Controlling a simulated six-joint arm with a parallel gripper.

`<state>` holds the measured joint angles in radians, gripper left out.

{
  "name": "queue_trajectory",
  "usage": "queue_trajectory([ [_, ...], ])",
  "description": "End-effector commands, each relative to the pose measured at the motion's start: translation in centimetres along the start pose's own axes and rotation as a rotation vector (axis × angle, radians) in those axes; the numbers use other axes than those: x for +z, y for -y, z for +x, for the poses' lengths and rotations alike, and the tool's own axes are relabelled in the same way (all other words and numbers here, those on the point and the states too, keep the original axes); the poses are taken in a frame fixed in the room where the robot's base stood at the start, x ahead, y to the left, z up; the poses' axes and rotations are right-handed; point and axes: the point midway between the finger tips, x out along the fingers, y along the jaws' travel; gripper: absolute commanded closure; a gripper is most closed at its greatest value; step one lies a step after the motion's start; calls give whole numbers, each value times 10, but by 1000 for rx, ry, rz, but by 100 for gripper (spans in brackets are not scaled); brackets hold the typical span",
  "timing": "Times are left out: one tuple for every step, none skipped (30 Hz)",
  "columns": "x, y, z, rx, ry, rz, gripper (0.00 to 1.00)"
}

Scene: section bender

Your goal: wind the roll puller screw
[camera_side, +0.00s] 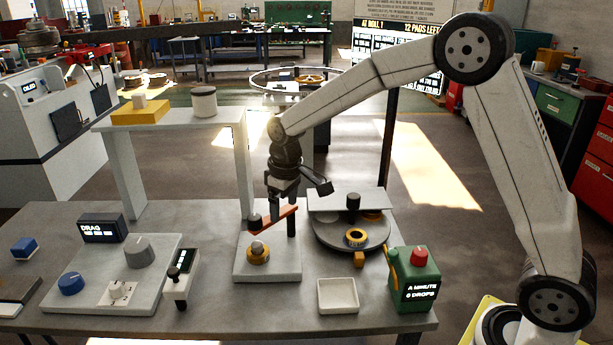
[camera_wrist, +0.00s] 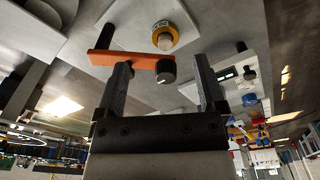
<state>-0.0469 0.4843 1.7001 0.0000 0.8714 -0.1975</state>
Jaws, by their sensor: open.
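An orange crank bar (camera_side: 281,214) with a black knob (camera_side: 254,220) stands above a pale base plate (camera_side: 284,268). I take it to be the crank of the roll puller screw. In the wrist view, the orange bar (camera_wrist: 139,61) runs across to the left, and the knob (camera_wrist: 166,71) appears between the open fingers (camera_wrist: 163,62). The left finger overlaps the bar; I cannot tell whether they touch.
A round turntable (camera_side: 350,240) with a black post stands right of the plate. A white tray (camera_side: 337,296) and a green box with a red knob (camera_side: 414,280) are near the front edge. A control panel (camera_side: 115,275) and a pale raised shelf (camera_side: 175,118) stand left.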

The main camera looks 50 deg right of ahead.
Motion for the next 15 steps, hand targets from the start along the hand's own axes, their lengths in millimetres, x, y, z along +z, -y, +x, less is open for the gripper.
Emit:
queue_trajectory([
  [-11,0,0,-2,7,-13,11],
  [-16,-1,0,-3,11,-21,11],
  [-23,-1,0,-4,18,-32,11],
  [-29,-2,0,-5,22,-40,11],
  [-34,-2,0,-7,27,-49,11],
  [-41,-2,-1,-8,34,-59,11],
  [-46,-2,-1,-9,38,-67,11],
  [-50,-2,-1,-11,43,-75,11],
  [-56,-2,-1,-13,49,-86,11],
  [-61,-2,-1,-14,53,-93,11],
  [-65,-2,-2,-15,57,-100,11],
  [-70,-2,-1,-16,62,-109,11],
  [-72,-2,-2,-18,66,-116,11],
  [-75,-2,-2,-19,69,-122,11],
  [-79,-1,-2,-20,73,-128,11],
])
